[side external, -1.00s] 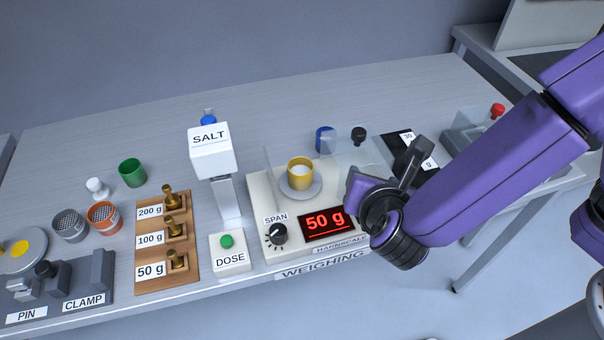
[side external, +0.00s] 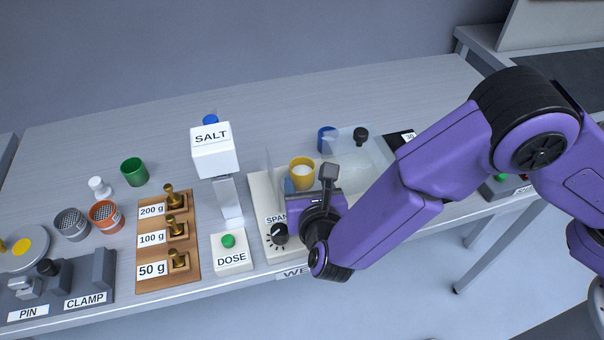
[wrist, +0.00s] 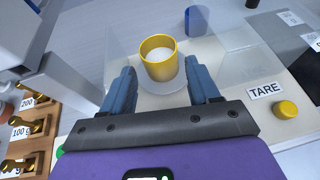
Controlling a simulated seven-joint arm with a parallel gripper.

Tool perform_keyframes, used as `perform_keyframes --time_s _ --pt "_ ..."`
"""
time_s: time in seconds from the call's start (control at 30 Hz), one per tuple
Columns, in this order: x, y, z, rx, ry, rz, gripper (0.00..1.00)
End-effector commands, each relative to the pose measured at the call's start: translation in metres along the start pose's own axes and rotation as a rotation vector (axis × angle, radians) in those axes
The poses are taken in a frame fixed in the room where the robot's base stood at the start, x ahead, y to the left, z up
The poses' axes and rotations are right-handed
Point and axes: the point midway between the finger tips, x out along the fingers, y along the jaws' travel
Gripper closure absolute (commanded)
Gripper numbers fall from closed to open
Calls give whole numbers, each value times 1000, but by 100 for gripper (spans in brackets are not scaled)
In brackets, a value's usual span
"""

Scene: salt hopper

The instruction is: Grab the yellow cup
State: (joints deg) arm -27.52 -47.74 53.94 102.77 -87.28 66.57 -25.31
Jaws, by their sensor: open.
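The yellow cup (side external: 302,174) stands upright on the round pan of the weighing scale, with white contents inside. In the wrist view the yellow cup (wrist: 159,58) is just ahead of my gripper (wrist: 165,80), roughly centred between its two blue fingers. The fingers are open and apart, with no contact on the cup that I can see. In the side view my gripper (side external: 294,188) is at the front of the cup and hides the scale's display and most of the pan. The scale pan (wrist: 165,86) shows under the cup in the wrist view.
Clear shield panels (side external: 352,150) stand around the pan. The white salt hopper (side external: 215,150) is close on the left, above the DOSE button (side external: 228,241). A blue cup (side external: 326,139) is behind right. A yellow TARE knob (wrist: 285,110) is right of my fingers.

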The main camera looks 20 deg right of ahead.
Motion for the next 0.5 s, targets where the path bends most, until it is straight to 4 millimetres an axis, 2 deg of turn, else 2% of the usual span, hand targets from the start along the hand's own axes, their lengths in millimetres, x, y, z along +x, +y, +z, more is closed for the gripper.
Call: perform_keyframes --time_s 0.1,0.37,0.5 --pt "17 -1 0 0 0 -3 39" --pt "33 0 2 1 0 -1 39" --pt "53 0 6 3 0 -3 39"
